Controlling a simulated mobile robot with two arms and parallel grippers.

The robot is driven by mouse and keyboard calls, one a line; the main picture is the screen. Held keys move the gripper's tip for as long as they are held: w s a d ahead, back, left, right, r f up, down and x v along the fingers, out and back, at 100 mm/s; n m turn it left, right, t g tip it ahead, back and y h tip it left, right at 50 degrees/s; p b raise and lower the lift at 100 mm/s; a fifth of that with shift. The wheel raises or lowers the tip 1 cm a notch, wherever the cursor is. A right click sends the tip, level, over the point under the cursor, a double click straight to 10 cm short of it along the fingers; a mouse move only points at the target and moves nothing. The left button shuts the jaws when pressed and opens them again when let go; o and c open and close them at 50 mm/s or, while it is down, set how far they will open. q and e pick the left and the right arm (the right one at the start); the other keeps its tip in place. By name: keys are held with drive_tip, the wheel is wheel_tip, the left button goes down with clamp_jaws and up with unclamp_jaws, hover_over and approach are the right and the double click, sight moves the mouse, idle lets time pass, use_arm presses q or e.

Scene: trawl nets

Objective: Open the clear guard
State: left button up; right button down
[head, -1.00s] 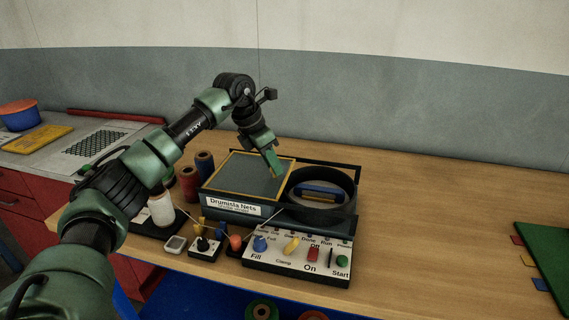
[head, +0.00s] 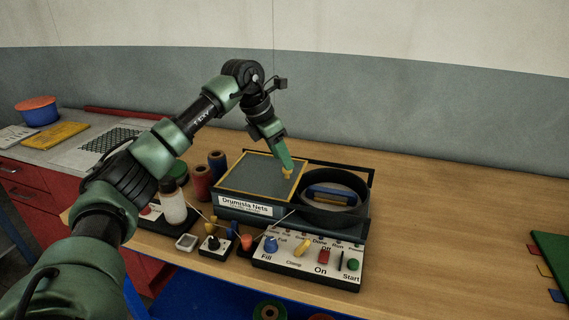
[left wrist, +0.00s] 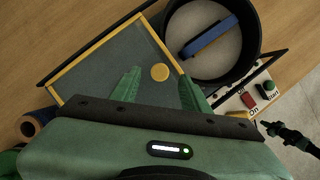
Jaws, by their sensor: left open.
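The clear guard (head: 250,176) is a flat see-through panel in a yellow frame, lying shut on the dark machine box labelled "Drumisla Nets" (head: 245,206). A round yellow knob (head: 287,175) stands near its right edge. My left gripper (head: 288,166) reaches down from above to the knob. In the left wrist view, my left gripper (left wrist: 159,90) is open, its green fingers on either side of the yellow knob (left wrist: 159,72), with the knob a little beyond the tips. I cannot tell whether a finger touches it.
A black round drum (head: 335,210) with a blue bar inside sits right of the guard. A control panel (head: 305,262) with knobs and switches is in front. Thread spools (head: 202,182) and a white bottle (head: 173,207) stand left.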

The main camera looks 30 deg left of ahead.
use_arm(q)
drive_tip(key=shift+v, duration=2.35)
drive_tip(key=shift+s+f, duration=0.1)
drive_tip(key=shift+f, duration=0.05)
